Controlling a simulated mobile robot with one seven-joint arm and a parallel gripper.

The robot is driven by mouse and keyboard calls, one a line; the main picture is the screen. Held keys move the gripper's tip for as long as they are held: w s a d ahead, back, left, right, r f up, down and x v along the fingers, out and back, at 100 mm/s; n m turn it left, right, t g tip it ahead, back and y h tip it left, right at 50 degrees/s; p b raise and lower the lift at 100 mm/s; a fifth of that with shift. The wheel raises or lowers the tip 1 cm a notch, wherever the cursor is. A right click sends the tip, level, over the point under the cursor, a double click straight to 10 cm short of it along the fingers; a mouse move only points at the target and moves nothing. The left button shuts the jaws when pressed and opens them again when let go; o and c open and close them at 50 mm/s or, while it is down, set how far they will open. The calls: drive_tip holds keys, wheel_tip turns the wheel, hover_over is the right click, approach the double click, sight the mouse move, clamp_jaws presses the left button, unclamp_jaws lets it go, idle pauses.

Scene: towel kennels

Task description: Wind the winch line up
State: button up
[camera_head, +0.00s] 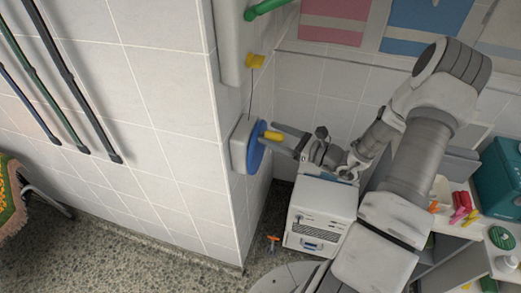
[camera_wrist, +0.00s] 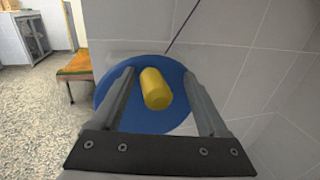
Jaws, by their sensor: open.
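The winch is a blue disc (camera_head: 256,147) on a pale housing (camera_head: 239,146) fixed to the white tiled wall. A yellow knob (camera_head: 273,136) sticks out from the disc. A thin dark line (camera_head: 251,92) runs from a yellow pulley (camera_head: 256,61) down to the winch. My gripper (camera_head: 281,138) is at the knob. In the wrist view the yellow knob (camera_wrist: 155,88) stands between my two open fingers, with a gap on each side. The blue disc (camera_wrist: 145,115) fills the space behind it, and the line (camera_wrist: 183,27) rises from it.
A white boxy unit (camera_head: 320,213) stands on the floor below my arm. A shelf with pink and yellow items (camera_head: 464,207) and a teal box (camera_head: 501,172) is at the right. Dark poles (camera_head: 62,75) hang on the left wall.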

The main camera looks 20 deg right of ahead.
drive_tip(key=s+d, duration=0.5)
drive_tip(key=d, duration=0.2)
drive_tip(key=shift+d, duration=0.2)
idle(0.4)
